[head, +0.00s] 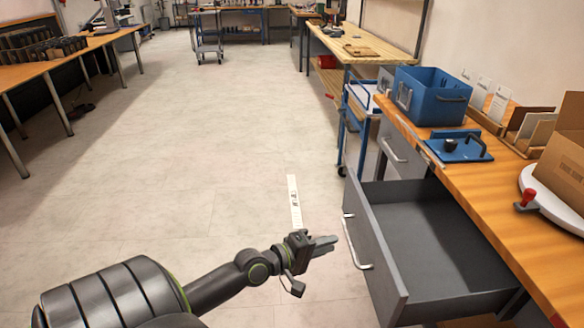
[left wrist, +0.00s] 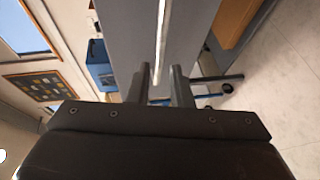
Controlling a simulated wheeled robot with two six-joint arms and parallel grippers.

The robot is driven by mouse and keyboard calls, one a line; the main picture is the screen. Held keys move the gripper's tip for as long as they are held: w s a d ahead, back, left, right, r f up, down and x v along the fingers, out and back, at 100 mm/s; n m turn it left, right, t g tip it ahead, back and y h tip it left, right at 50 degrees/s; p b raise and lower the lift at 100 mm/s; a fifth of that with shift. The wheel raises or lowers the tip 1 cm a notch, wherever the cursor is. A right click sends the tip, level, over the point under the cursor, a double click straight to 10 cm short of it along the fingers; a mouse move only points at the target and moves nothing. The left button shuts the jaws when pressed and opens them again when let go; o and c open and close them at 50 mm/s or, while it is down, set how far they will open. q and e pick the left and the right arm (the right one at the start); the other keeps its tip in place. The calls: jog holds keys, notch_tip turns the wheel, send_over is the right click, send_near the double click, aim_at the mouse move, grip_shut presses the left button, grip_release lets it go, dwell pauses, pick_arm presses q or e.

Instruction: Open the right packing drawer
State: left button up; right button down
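The right packing drawer (head: 373,245) is grey and stands pulled well out from under the wooden packing bench; its inside looks empty. Its pale bar handle (head: 352,243) is on the front panel. My left gripper (head: 332,243) is just left of that handle, with a small gap showing in the head view. In the left wrist view, the two fingers (left wrist: 160,88) are apart, and the handle (left wrist: 160,40) runs up from between their tips; I see no contact. My right gripper is in neither view.
A second grey drawer (head: 393,150) farther along the bench is shut. The bench top (head: 468,190) carries a blue bin (head: 432,95), a blue fixture (head: 460,147) and a cardboard box (head: 562,165). The floor (head: 180,170) left of the drawer is clear.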

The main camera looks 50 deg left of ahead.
pick_arm(q)
jog(key=v, duration=1)
jog(key=shift+s, duration=0.15)
